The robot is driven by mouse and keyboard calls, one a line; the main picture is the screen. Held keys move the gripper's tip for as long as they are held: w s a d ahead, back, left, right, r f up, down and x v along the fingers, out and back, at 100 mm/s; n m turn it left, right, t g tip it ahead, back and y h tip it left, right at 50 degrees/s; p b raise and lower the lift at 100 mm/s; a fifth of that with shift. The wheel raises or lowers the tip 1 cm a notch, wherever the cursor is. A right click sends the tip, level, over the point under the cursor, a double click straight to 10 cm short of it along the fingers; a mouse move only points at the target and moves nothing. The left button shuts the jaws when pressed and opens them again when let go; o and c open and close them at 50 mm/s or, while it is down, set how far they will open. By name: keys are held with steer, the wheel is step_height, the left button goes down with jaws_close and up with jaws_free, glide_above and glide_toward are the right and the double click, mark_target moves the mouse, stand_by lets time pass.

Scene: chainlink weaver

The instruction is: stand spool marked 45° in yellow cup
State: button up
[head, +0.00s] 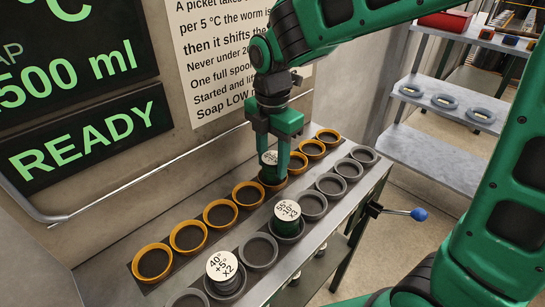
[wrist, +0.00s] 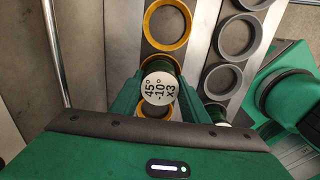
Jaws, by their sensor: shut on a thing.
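The spool marked 45° -10° x3 (wrist: 158,88) is upright between the fingers of my gripper (head: 278,165). Its white top also shows in the head view (head: 270,157). The gripper points straight down and is shut on the spool. The fingers hide much of the spool and cup, so I cannot tell if the spool's base touches the cup's bottom.
Empty yellow cups (head: 220,226) line the wall side. A parallel grey row holds a spool marked 55° -10° x3 (head: 287,211) and one marked 40° +5° x2 (head: 222,266); other visible grey cups (head: 331,193) look empty. A blue-knobbed lever (head: 418,214) juts out right.

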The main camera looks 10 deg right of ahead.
steer(key=shift+f, duration=0.1)
stand_by(0.3)
steer(key=shift+f, duration=0.3)
steer(key=o, duration=1.3)
steer(key=shift+o, duration=0.2)
steer(key=shift+s+r, duration=0.1)
steer(key=shift+r, duration=3.9)
